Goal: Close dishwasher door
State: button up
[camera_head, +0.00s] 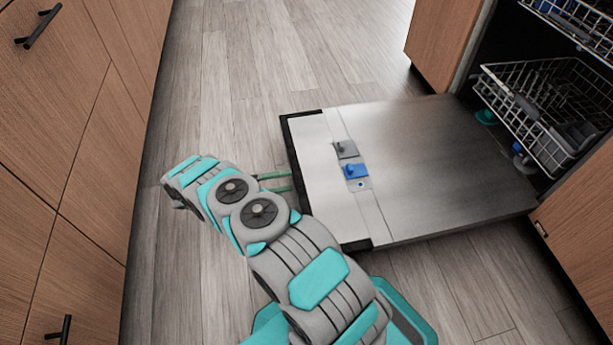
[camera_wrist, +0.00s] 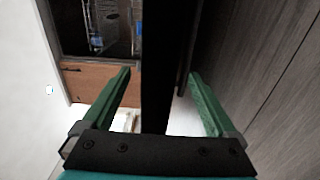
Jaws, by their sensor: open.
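The dishwasher door (camera_head: 430,150) is folded down, fully open, its steel inner face upward above the wood floor. A grey and blue dispenser (camera_head: 352,165) sits on that face. My gripper (camera_head: 290,181) is at the door's outer edge (camera_head: 300,178), low on its left side. In the wrist view my gripper (camera_wrist: 158,76) is open, with the green fingers spread apart. A dark band (camera_wrist: 165,50), apparently the door's black edge, runs between the fingers. I cannot tell whether either finger touches it.
The dishwasher's lower rack (camera_head: 545,110) and upper rack (camera_head: 580,22) hold dishes inside the opening. Wooden cabinets (camera_head: 85,120) with dark handles stand at the left.

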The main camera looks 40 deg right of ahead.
aim_at(306, 177)
jog(key=x, duration=0.7)
jog(key=shift+d+b, duration=0.3)
jog(key=shift+d, duration=0.1)
grip_shut()
dwell(0.4)
